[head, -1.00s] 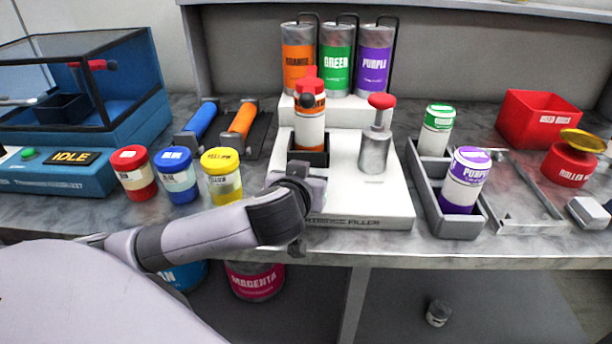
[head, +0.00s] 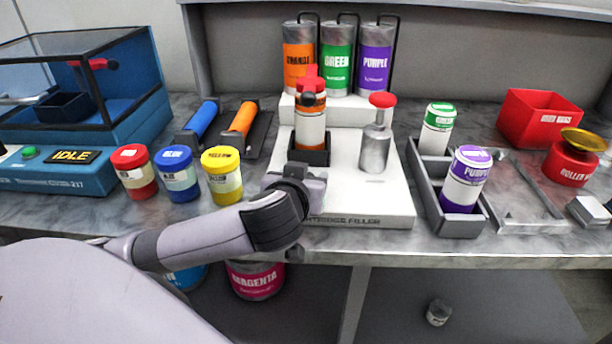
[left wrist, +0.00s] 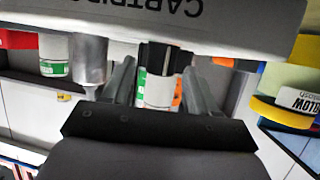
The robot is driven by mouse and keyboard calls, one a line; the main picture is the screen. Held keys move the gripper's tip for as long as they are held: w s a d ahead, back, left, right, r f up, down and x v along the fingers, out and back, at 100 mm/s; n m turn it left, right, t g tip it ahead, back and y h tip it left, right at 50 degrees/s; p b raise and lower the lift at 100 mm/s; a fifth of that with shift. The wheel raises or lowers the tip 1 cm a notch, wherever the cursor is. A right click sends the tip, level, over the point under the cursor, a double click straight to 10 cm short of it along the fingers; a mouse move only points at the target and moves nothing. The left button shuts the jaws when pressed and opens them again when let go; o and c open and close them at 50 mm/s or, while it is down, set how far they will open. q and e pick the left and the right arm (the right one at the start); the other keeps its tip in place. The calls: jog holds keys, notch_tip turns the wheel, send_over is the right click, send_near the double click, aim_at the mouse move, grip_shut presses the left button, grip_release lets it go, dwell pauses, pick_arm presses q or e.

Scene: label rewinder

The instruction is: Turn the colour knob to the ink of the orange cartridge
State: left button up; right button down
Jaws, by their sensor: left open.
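A white cartridge with an orange band (head: 311,128) stands upright in a black holder on the white cartridge filler (head: 350,205). A red knob-like piece (head: 311,85) with a dark round end shows directly above it; which way it points is unclear. The orange ink canister (head: 298,57) stands behind, beside the green (head: 335,60) and purple (head: 373,60) canisters. My left gripper, at the filler's front in the head view, is mostly hidden by its wrist. In the left wrist view my left gripper (left wrist: 160,85) is open, with a black part and white-and-green surface beyond its fingers. My right gripper is out of view.
A silver pump with a red top (head: 376,135) stands right of the cartridge. Red (head: 134,172), blue (head: 177,173) and yellow (head: 222,175) jars stand left of my wrist. A grey tray (head: 430,200) at the right holds green-capped (head: 437,130) and purple-capped (head: 465,180) cartridges.

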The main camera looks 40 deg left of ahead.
pick_arm(q)
jog(key=shift+v, duration=2.6)
